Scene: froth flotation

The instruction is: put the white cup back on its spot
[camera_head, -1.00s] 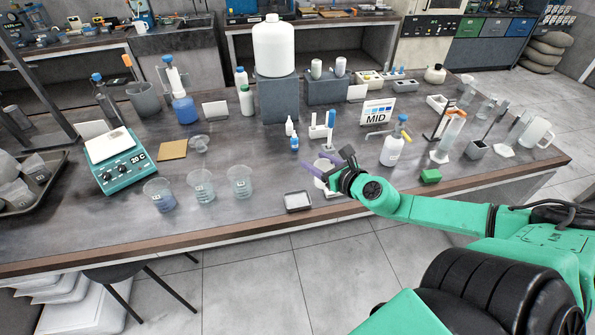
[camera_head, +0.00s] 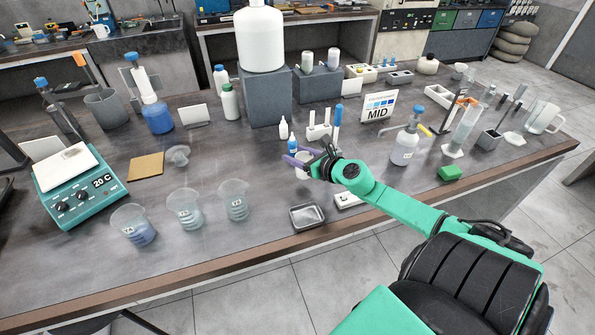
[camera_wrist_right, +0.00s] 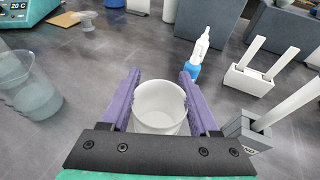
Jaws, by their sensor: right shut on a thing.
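The white cup (camera_wrist_right: 158,108) is open-topped and looks empty in the right wrist view. It sits between the two purple fingers of my right gripper (camera_wrist_right: 160,76), which are shut on it. In the head view the cup (camera_head: 303,170) is partly hidden by my right gripper (camera_head: 298,158), near the middle of the bench. I cannot tell whether its base touches the bench. No marked spot for the cup can be made out. My left gripper is not in view.
A metal tray (camera_head: 307,216) and a small white device (camera_head: 348,199) lie near the front edge. Glass beakers (camera_head: 234,200) stand to the left, with bare bench between.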

